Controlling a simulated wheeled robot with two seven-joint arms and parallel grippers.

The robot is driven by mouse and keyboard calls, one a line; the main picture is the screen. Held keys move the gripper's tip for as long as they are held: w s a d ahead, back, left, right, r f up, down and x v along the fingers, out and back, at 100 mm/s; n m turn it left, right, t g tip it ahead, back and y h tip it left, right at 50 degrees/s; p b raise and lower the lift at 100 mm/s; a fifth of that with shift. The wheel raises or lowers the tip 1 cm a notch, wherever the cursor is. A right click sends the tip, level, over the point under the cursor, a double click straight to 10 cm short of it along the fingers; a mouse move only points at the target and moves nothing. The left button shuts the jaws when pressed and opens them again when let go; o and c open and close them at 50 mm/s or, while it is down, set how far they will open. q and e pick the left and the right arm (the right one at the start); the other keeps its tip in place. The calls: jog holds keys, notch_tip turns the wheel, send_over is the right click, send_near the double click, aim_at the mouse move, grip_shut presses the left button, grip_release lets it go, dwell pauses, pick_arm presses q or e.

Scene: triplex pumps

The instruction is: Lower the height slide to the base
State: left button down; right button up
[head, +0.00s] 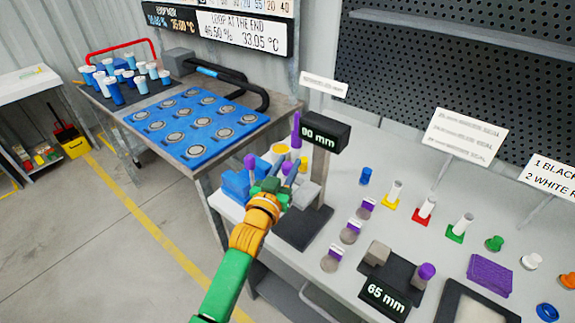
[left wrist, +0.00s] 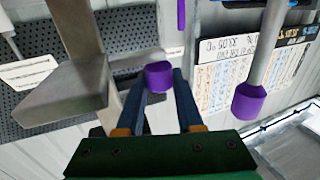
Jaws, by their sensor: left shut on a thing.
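The height gauge stands at the front edge of the bench, with a dark base (head: 303,230), a grey column (head: 321,178) and a display (head: 326,130) whose first digit is unclear, either 90 or 00 mm. Its grey slide block (head: 306,194) is beside my left gripper (head: 268,188), above the base. A grey metal arm of the gauge also shows at the left of the left wrist view (left wrist: 65,95). There my left gripper (left wrist: 159,88) is shut on a purple knob (left wrist: 158,75) between its fingers. The knob's link to the slide is hidden. My right gripper is out of view.
A second gauge reads 65 mm (head: 385,298). Purple-topped pieces (head: 350,232) and several coloured pegs (head: 425,211) stand on the bench. A purple-tipped rod (left wrist: 251,100) is close right of my fingers. A blue tray (head: 195,125) lies on the other table.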

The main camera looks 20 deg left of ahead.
pick_arm(q)
notch_tip(320, 180, down, 5)
jog(key=b, duration=0.3)
jog(key=shift+r, duration=0.2)
jog(key=c, duration=0.5)
grip_release()
jog(key=shift+w, duration=0.1)
jog(key=shift+c, duration=0.2)
jog(key=s, duration=0.7)
jog(key=shift+s+a, duration=0.1)
jog(key=shift+s, duration=0.05)
